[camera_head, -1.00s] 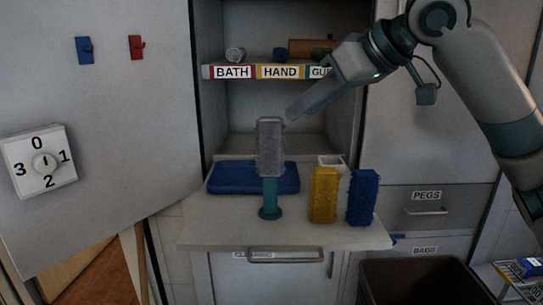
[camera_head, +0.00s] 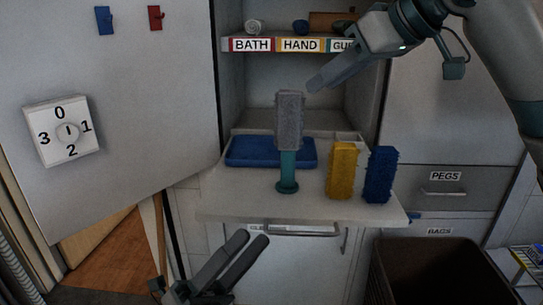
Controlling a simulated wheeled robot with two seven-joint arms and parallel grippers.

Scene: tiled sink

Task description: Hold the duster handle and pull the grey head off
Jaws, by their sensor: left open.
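The duster stands upright on the pale counter, its grey head (camera_head: 289,118) above a teal handle (camera_head: 287,172) with a round foot. My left gripper (camera_head: 251,240) is at the bottom, below and left of the duster in the picture. Its two fingers are apart and empty, pointing up and right, and do not touch the duster. My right gripper (camera_head: 316,84) is beside the top of the grey head, to its right, pointing down and left. Its fingers overlap edge-on, so I cannot tell its opening or whether it touches the head.
A labelled shelf (camera_head: 272,45) is above. A dark bin (camera_head: 440,270) is below right, and a door with a dial (camera_head: 62,130) is at left.

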